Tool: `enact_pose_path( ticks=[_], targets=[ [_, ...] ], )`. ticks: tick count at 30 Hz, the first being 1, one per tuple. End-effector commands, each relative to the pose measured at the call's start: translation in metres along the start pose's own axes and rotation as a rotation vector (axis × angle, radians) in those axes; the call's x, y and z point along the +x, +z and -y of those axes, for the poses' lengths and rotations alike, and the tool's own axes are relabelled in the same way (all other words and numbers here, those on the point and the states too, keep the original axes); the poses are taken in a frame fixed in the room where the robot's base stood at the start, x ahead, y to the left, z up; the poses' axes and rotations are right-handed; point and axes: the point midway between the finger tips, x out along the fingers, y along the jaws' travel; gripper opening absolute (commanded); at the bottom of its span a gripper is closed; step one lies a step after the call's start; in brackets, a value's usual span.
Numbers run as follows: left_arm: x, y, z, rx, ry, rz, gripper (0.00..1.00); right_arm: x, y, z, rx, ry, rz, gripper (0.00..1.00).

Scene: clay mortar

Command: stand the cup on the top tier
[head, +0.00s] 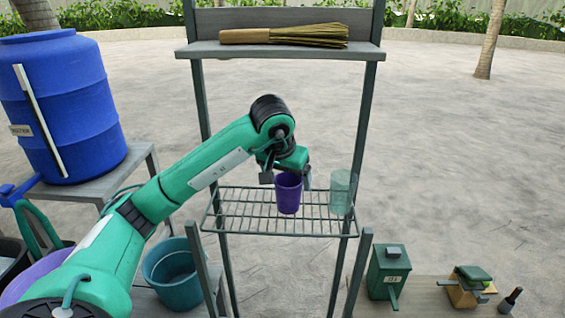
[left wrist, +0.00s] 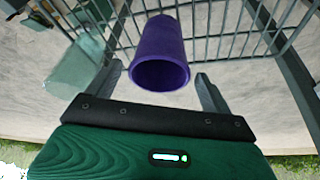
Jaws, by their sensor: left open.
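A purple cup (head: 288,195) stands upright on the wire rack (head: 235,210), the lower tier of a grey stand. The top tier (head: 360,50) is a grey board high above it. My left gripper (head: 287,177) is at the cup's rim and open. In the left wrist view its two fingers reach out on either side of the purple cup (left wrist: 160,55), whose open mouth faces the camera. I cannot tell whether either finger touches it. My right gripper is in neither view.
A clear greenish tumbler (head: 341,190) stands on the rack just right of the cup. A straw hand broom (head: 285,35) lies along the top tier, leaving some bare board at both ends. The stand's upright posts (head: 368,110) flank the space between tiers. A blue barrel (head: 65,100) stands left.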

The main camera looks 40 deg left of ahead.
Motion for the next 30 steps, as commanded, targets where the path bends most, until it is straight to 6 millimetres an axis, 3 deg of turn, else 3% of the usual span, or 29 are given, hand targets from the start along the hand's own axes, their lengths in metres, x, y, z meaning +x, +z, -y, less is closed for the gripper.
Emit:
enact_pose_path(
  ticks=[9,13,20,30],
  targets=[
    [-0.053,0.0,0.0,0.0,-0.001,-0.005,0.84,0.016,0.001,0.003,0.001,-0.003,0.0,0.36],
    [-0.068,-0.001,0.0,0.0,-0.001,-0.004,0.84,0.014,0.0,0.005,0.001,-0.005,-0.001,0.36],
    [-0.08,0.0,0.0,0.0,0.0,-0.001,0.84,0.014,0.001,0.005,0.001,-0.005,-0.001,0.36],
    [-0.081,0.0,0.0,0.0,0.0,0.001,0.84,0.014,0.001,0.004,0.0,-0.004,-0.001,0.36]
  ],
)
